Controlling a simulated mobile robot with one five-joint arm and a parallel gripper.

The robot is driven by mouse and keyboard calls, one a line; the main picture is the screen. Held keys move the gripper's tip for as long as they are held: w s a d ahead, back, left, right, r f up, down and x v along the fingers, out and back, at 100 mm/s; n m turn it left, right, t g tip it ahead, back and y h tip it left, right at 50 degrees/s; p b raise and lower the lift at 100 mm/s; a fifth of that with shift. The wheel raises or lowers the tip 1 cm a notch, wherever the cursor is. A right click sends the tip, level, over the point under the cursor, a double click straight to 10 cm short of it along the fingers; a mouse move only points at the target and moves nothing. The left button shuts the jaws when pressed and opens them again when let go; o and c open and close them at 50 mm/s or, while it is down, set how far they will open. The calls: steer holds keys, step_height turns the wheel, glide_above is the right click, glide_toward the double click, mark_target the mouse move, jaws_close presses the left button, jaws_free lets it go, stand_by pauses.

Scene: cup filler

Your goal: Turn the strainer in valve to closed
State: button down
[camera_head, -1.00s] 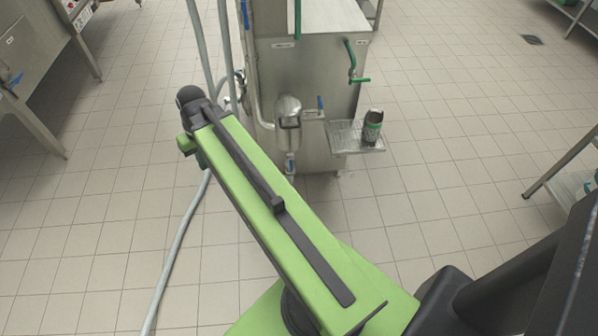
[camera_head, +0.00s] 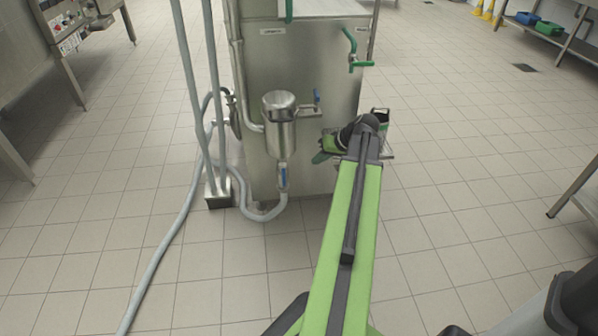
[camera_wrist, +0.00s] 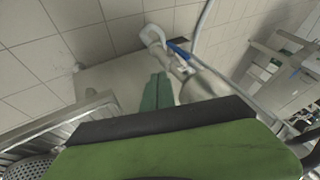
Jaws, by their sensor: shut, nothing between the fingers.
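The steel strainer (camera_head: 281,122) hangs on the front of the steel tank. One valve with an upright blue handle (camera_head: 317,97) sits to its right, and another blue-handled valve (camera_head: 283,176) is below it, above a grey hose. I cannot read which is the strainer in valve. My gripper (camera_head: 321,157) is right of the lower valve, below the right one, apart from both. In the wrist view, its green fingers (camera_wrist: 157,90) are together and empty. Ahead of them there is a blue handle (camera_wrist: 178,49) beside the white hose.
A drip tray (camera_head: 388,154) is mostly hidden behind my arm. A green-handled tap (camera_head: 359,64) is above it. Grey hoses (camera_head: 170,262) run down and across the floor on the left.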

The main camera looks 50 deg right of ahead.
mark_target(284, 178)
steer(key=w+a+f+b, duration=0.4)
steer(key=w+f+b, duration=0.3)
steer(key=w, duration=0.1)
steer(key=shift+w+a+f, duration=0.15)
steer(key=shift+w+f, duration=0.05)
steer(key=shift+f, duration=0.2)
